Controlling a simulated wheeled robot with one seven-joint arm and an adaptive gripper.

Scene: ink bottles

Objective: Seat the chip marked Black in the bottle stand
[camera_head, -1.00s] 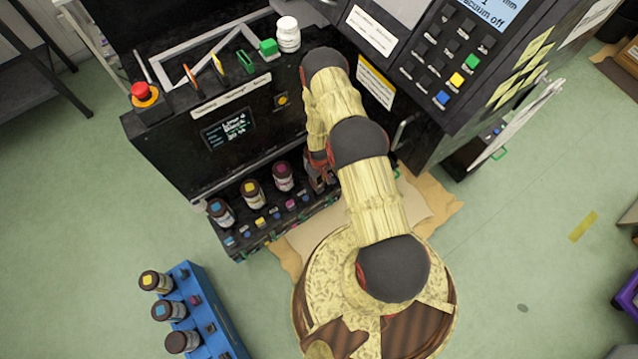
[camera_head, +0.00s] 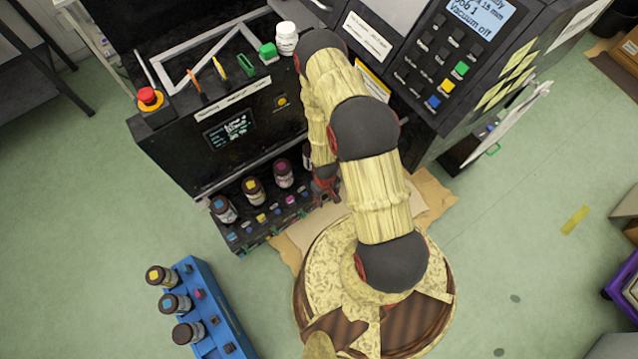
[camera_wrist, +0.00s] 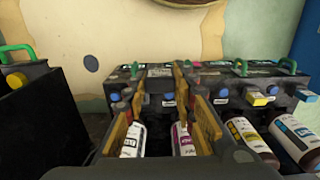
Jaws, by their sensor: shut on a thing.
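The black bottle stand (camera_head: 250,246) runs along the front of the machine. It bears bottles with blue, yellow and magenta caps, and coloured chips sit in front of them. My gripper (camera_head: 325,200) is low at the stand's right end, just right of the magenta chip (camera_head: 290,200). In the wrist view my gripper (camera_wrist: 160,82) points at the chip row, its fingers apart around something small and dark. That fits the chip marked Black, but its marking is not readable. Whether it touches the stand is unclear. A bottle (camera_wrist: 133,140) and the magenta bottle (camera_wrist: 183,139) show between the fingers.
A blue rack (camera_head: 215,310) with several bottles and chips stands on the floor at lower left. The yellow chip (camera_wrist: 258,98) and yellow bottle (camera_wrist: 250,135) are right of my fingers in the wrist view. Brown sheeting (camera_head: 435,195) lies by my base. Green floor is open at left.

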